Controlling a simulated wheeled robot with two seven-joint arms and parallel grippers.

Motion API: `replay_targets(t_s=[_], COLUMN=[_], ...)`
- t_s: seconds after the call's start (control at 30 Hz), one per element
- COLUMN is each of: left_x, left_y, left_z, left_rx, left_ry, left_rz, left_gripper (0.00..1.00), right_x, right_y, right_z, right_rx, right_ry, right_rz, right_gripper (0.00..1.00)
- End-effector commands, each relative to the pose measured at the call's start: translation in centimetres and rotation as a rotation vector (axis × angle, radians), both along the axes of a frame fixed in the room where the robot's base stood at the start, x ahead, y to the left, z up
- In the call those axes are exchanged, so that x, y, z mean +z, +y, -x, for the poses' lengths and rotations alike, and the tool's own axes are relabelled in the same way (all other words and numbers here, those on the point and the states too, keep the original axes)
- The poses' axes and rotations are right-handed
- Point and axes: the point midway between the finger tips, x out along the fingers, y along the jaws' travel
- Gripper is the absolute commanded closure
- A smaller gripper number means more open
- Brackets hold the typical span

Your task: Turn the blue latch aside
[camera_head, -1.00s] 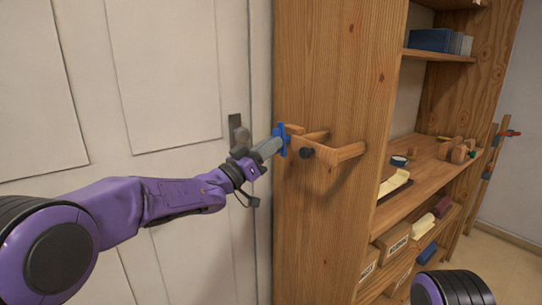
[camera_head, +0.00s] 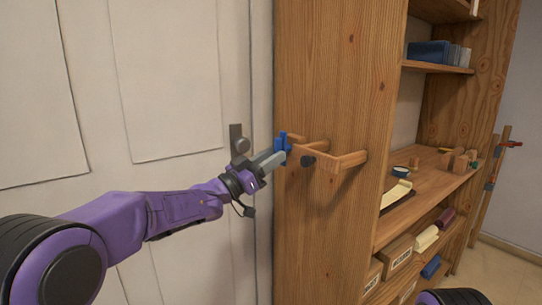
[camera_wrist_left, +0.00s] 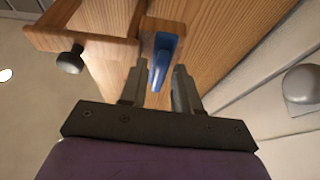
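The blue latch (camera_head: 283,142) sits at the left end of a wooden bracket (camera_head: 325,157) on the side of the wooden shelf unit. My left gripper (camera_head: 277,160) is at the latch, just below and in front of it in the head view. In the left wrist view the latch (camera_wrist_left: 163,58) stands upright between the tips of my left gripper (camera_wrist_left: 159,84). The fingers are apart, with a gap beside the latch, and I see no clear grip on it. My right gripper is not in view.
A dark knob (camera_head: 308,161) sticks out from the bracket, right of the latch. A pale door (camera_head: 170,90) with a metal knob (camera_head: 242,146) stands close behind my left arm. The shelf unit (camera_head: 335,80) holds boxes and small items at the right.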

Motion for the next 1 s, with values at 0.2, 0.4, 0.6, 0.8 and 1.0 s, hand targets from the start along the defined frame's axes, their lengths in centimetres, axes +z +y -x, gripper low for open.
replay_targets(t_s=[0.2,0.4,0.6,0.8,1.0], left_x=[0.5,0.0,-2.0,-3.3,-3.6], left_y=[0.0,1.1,4.6,7.4,8.0], left_z=[0.0,0.6,3.2,5.1,5.7], left_rx=[0.0,0.002,0.003,0.002,0.0], left_ry=[-0.006,-0.006,-0.006,-0.005,-0.005], left_rz=[0.007,0.008,0.008,0.007,0.006], left_gripper=[0.61,0.61,0.61,0.61,0.61], right_x=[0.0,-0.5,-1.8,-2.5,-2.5], right_y=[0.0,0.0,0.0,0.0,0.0], right_z=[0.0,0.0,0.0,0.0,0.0], right_rx=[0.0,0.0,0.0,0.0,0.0], right_ry=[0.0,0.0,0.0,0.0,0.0], right_rz=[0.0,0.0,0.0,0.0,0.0], right_gripper=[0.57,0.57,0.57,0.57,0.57])
